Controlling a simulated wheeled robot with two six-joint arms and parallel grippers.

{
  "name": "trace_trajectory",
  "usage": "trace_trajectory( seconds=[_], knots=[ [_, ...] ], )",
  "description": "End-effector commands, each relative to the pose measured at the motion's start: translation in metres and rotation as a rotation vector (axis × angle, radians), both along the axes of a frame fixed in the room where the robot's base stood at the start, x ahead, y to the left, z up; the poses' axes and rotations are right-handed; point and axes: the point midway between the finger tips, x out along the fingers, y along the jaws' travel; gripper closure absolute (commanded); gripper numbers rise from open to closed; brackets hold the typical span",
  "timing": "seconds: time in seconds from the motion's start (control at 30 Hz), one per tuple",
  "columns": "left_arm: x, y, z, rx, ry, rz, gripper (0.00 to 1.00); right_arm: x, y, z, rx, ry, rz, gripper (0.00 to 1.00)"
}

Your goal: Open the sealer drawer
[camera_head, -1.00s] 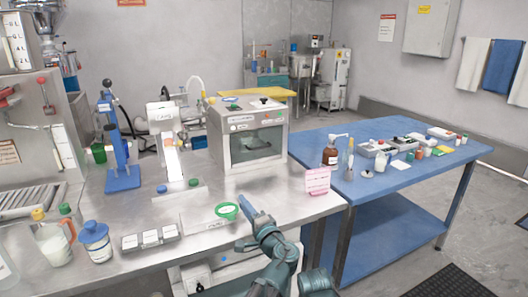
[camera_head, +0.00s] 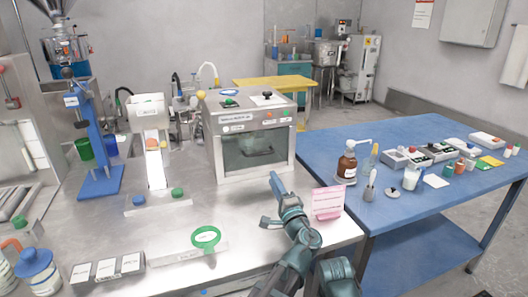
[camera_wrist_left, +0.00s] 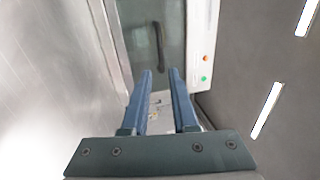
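The boxy steel machine (camera_head: 211,150), which I take for the sealer, stands at the back of the steel bench. Its front has a dark glass panel. In the left wrist view a dark upright handle (camera_wrist_left: 159,48) shows on this glass panel (camera_wrist_left: 138,50), with a red and a green button on the frame to its right. My left gripper (camera_head: 271,202) is in front of the machine, low over the bench. Its blue fingers (camera_wrist_left: 158,74) are apart and empty, pointing toward the handle and not touching it. My right gripper is not in view.
A pink card stand (camera_head: 328,202) is close to the right of my left gripper. A green ring (camera_head: 206,247) lies on a pale plate to its left. A blue table (camera_head: 407,205) with bottles and boxes stands at the right. The bench directly before the machine is mostly clear.

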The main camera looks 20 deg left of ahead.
Motion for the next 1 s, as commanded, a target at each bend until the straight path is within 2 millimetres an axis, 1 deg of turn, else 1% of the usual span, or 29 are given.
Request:
trace_trajectory(
  seconds=[0.17, 0.27, 0.5, 0.7, 0.8, 1.0],
  knots=[
    [0.012, 0.007, 0.004, 0.000, 0.000, 0.003, 0.73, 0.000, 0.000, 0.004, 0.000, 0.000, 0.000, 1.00],
    [0.027, 0.017, 0.007, -0.001, 0.000, 0.003, 0.73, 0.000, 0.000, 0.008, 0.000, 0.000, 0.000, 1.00],
    [0.068, 0.044, 0.018, 0.000, 0.000, 0.003, 0.73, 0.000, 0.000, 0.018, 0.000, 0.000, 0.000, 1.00],
    [0.094, 0.063, 0.023, 0.000, 0.001, 0.003, 0.73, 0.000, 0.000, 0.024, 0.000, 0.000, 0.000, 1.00],
    [0.103, 0.069, 0.025, -0.001, 0.001, 0.001, 0.73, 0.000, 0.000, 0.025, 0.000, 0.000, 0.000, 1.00],
    [0.112, 0.075, 0.027, -0.001, -0.001, 0.001, 0.73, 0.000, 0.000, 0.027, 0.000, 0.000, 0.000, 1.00]
  ],
)
